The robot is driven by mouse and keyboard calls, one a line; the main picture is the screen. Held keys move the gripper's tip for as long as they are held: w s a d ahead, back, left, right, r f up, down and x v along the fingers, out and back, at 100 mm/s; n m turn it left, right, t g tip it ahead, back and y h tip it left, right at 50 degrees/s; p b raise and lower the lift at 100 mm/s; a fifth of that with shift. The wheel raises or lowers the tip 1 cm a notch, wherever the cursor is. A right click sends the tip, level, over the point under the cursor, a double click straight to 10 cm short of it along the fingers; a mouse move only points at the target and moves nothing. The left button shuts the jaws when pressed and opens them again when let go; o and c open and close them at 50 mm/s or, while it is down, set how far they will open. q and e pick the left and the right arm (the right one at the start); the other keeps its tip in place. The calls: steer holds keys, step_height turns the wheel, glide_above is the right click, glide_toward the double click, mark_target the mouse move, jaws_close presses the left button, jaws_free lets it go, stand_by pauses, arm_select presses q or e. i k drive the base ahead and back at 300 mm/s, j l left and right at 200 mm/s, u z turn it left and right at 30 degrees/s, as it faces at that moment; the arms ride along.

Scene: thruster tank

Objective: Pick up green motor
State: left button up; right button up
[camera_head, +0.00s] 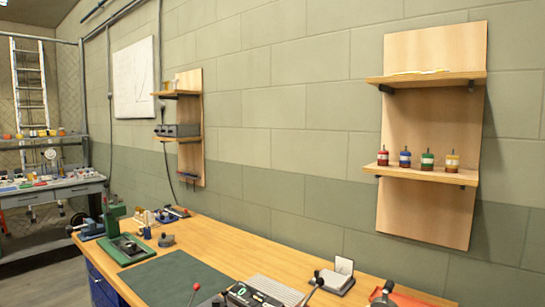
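The green motor (427,160) stands upright on the lower wooden shelf (420,174) of the right wall unit. It is third from the left in a row, between the blue motor (405,158) and the yellow motor (452,161). The red motor (383,157) stands at the row's left end. Each has a white band and a thin shaft on top. Neither of my grippers is in view.
Above the motors is an upper shelf (428,78) with flat items on it. Below is a wooden workbench (228,243) with a green mat (172,278), a green press (114,217) and several tools. The air in front of the motor shelf is clear.

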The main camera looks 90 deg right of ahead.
mark_target(427, 162)
steer(key=k+l+z, duration=0.25)
steer(key=k, duration=0.3)
steer(key=k+z, duration=0.2)
steer(key=z, duration=1.4)
